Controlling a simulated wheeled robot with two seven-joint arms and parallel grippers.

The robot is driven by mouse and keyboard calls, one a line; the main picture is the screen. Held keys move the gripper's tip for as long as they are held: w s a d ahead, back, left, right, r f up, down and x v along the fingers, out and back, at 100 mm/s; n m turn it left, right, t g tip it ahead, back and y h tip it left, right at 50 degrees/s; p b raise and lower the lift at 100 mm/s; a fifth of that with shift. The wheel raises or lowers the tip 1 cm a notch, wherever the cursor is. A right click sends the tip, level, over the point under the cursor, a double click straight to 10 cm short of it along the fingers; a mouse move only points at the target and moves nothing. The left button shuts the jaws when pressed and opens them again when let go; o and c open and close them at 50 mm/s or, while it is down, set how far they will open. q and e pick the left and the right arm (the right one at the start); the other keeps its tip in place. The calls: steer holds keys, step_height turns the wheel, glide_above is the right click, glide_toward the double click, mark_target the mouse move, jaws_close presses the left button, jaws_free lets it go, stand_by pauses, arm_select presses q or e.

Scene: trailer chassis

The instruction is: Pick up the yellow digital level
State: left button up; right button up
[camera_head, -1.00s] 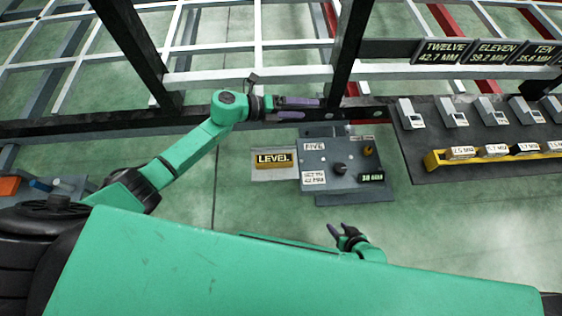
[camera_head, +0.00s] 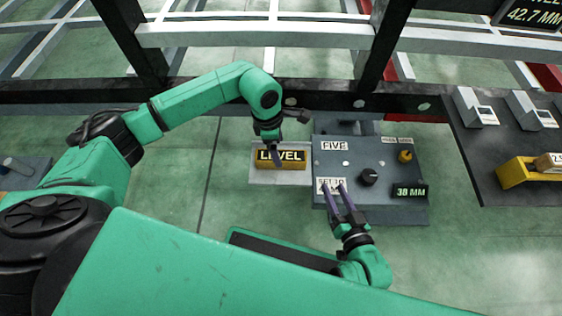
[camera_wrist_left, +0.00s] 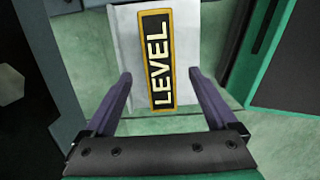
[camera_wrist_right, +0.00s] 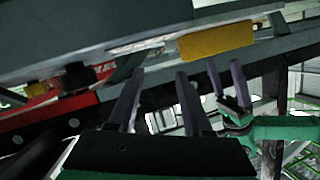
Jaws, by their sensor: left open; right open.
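The yellow digital level (camera_head: 280,159), with a black face lettered LEVEL, lies on a light grey plate (camera_head: 262,178). In the left wrist view the level (camera_wrist_left: 162,60) lies lengthwise between the lines of my two purple fingers. My left gripper (camera_head: 268,152) is open and empty above it, and its fingers overlap the level's upper part in the head view; the gap in height is unclear. My right gripper (camera_head: 335,188) is open and empty in front of the grey panel marked FIVE. The right wrist view shows the level's yellow side (camera_wrist_right: 216,39) beyond its fingers.
The grey panel (camera_head: 335,165) with a black knob (camera_head: 369,177) and a 38 MM display (camera_head: 410,191) adjoins the plate on the right. A dark chassis rail (camera_head: 330,103) runs behind. A dark board (camera_head: 475,135) with gauges stands farther right. Green floor is clear left of the plate.

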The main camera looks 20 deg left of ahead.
mark_target(281, 156)
arm_select(q)
step_height(281, 156, down, 2)
steer(key=shift+d+f+b, duration=0.15)
steer(key=shift+f+b, duration=0.05)
steer(key=shift+b, duration=0.65)
steer(key=shift+f, duration=0.3)
arm_select(e)
steer(key=w+r+t, duration=0.5)
steer(key=w+r, duration=0.4)
steer(key=r, duration=0.4)
arm_select(q)
steer(key=shift+w+d+f+b, duration=0.1)
steer(key=shift+d+f+b, duration=0.05)
steer(key=shift+f+b, duration=0.9)
steer(key=shift+b, duration=0.05)
jaws_close()
arm_select(e)
step_height(281, 156, up, 18)
steer(key=d+n+t+y, duration=0.2)
steer(key=d+t, duration=0.1)
steer(key=t, duration=0.3)
steer(key=shift+w+f+y, duration=0.15)
steer(key=shift+w+y, duration=0.15)
steer(key=shift+w, duration=0.05)
